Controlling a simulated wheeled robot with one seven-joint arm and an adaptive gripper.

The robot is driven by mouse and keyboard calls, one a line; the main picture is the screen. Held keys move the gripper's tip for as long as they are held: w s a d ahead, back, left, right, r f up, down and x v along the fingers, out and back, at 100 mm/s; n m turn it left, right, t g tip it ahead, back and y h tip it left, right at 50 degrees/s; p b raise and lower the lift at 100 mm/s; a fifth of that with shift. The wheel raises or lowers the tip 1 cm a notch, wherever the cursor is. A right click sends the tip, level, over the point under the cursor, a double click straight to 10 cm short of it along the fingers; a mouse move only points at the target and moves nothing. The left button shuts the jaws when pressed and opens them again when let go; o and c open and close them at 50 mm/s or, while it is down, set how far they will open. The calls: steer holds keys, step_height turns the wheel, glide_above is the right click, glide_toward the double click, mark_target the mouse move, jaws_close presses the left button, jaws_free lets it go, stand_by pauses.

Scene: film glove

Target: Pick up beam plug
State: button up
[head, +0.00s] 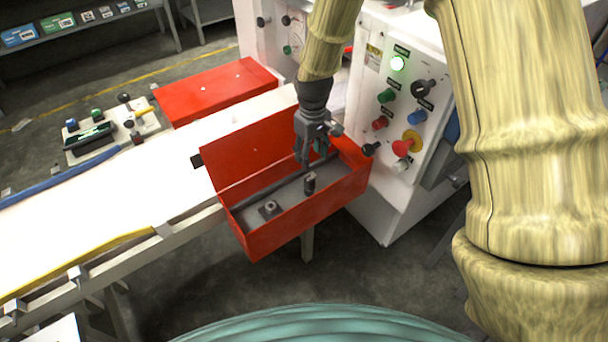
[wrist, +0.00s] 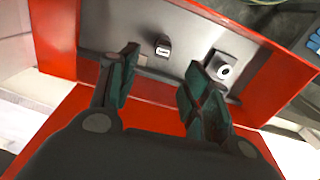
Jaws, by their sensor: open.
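A red open box (head: 300,222) holds two small items on its grey floor. One is a small dark upright piece (head: 310,183), also in the wrist view (wrist: 162,46) with a pale face. The other is a grey block with a round knob or hole (head: 269,208), also in the wrist view (wrist: 223,68). I cannot tell for sure which is the beam plug. My gripper (head: 304,160) points down over the box, just behind the upright piece in the head view. In the wrist view my gripper (wrist: 172,62) is open, nothing between its fingers.
The box's raised red side (head: 245,152) and its walls stand close around my gripper. A white control panel (head: 405,110) with knobs and buttons is close on the right.

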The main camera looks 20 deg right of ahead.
mark_target(310, 179)
steer(key=shift+f, duration=0.5)
steer(key=f, duration=0.3)
steer(key=shift+a+f, duration=0.35)
steer(key=shift+s+f+p, duration=0.1)
steer(key=shift+f+p, duration=0.2)
steer(key=shift+f, duration=0.1)
steer(key=shift+s+d+f+p, duration=0.1)
steer(key=shift+f+p, duration=0.35)
steer(key=shift+f, duration=1.95)
steer(key=c, duration=0.9)
